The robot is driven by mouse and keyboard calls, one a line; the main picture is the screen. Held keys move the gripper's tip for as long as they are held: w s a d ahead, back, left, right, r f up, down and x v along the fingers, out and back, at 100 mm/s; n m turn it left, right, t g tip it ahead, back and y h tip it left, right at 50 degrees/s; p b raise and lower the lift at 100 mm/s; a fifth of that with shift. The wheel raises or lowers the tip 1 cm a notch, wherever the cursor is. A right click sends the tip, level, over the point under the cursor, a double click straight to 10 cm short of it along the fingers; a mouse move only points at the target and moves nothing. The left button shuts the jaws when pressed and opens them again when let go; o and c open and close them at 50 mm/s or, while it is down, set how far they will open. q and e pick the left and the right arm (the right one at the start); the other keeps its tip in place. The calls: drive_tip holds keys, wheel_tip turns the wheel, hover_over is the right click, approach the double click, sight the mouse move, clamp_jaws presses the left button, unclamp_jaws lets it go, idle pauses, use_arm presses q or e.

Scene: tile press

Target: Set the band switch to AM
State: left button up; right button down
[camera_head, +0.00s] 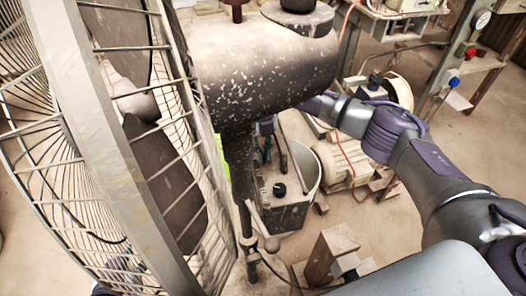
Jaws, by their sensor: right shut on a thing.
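A grey box with a black knob (280,190), which may be the radio, stands on the floor below the big tank. I cannot make out a band switch or any AM marking on it. My right arm comes in from the right and passes behind the tank. My right gripper (266,135) points down at the upper left of the box, partly hidden by the tank. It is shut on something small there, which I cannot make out.
A large wire-caged fan (100,120) fills the left side. A wooden block (330,250) and a thin stand (247,235) are in front.

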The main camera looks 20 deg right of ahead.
drive_tip(key=c, duration=1.2)
unclamp_jaws()
drive_tip(key=v, duration=1.2)
